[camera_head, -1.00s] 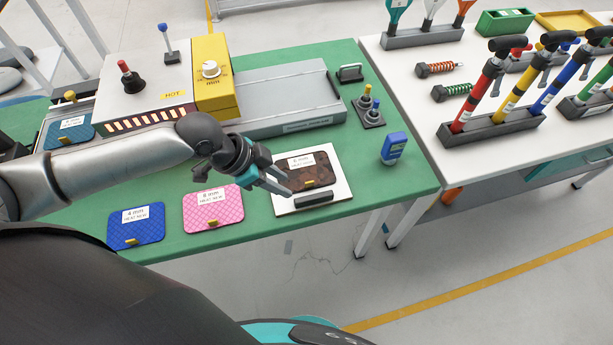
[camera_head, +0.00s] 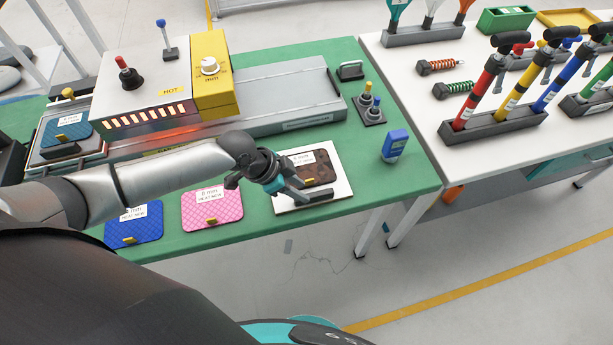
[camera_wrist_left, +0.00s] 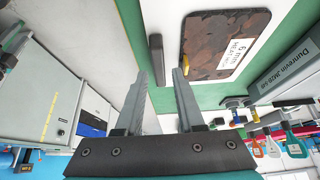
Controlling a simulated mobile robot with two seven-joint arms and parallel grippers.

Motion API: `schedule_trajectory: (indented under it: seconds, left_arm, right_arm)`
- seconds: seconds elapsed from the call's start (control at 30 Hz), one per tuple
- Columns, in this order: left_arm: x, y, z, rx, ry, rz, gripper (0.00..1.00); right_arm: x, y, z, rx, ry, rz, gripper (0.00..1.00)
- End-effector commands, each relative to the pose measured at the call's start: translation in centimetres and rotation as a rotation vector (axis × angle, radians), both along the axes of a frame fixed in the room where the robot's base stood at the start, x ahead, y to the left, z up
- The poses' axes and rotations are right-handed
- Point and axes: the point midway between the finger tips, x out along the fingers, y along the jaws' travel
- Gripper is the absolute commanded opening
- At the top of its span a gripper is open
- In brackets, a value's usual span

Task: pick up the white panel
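The white panel (camera_head: 342,172) lies flat on the green table near its front right edge. A brown patterned mat (camera_head: 317,172) with a label and yellow tab lies on it. The panel has a dark bar handle (camera_head: 319,195) along its front edge. My left gripper (camera_head: 304,197) is at the handle's left end, over the panel's front left part. In the left wrist view its two fingers (camera_wrist_left: 160,78) are open, and the handle (camera_wrist_left: 156,60) shows in line with the gap between them; contact cannot be told. The panel (camera_wrist_left: 165,18) shows there too. My right gripper is out of view.
A pink mat (camera_head: 213,208) and a blue mat (camera_head: 134,225) lie left of the panel. A grey heater machine with a yellow block (camera_head: 213,85) stands behind. A blue device (camera_head: 395,145) stands right of the panel. Floor is open in front.

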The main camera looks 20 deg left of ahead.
Motion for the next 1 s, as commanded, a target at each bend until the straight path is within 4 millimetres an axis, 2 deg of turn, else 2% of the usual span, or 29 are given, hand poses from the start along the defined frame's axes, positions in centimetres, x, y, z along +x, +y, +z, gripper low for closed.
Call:
schedule_trajectory:
  seconds: [0.2, 0.33, 0.67, 1.0]
  left_arm:
    - [0.9, -1.8, -2.1, -0.003, 0.001, 0.001, 0.38]
    - [1.3, -2.2, -3.4, -0.001, 0.001, 0.000, 0.38]
    - [1.5, -2.5, -3.9, 0.000, 0.001, 0.000, 0.38]
    - [1.5, -2.5, -3.9, 0.000, 0.001, 0.000, 0.01]
  right_arm:
    - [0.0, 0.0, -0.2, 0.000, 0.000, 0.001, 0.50]
    - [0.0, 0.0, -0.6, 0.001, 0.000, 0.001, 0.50]
    - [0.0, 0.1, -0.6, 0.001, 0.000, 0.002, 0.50]
    - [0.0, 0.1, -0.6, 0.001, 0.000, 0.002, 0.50]
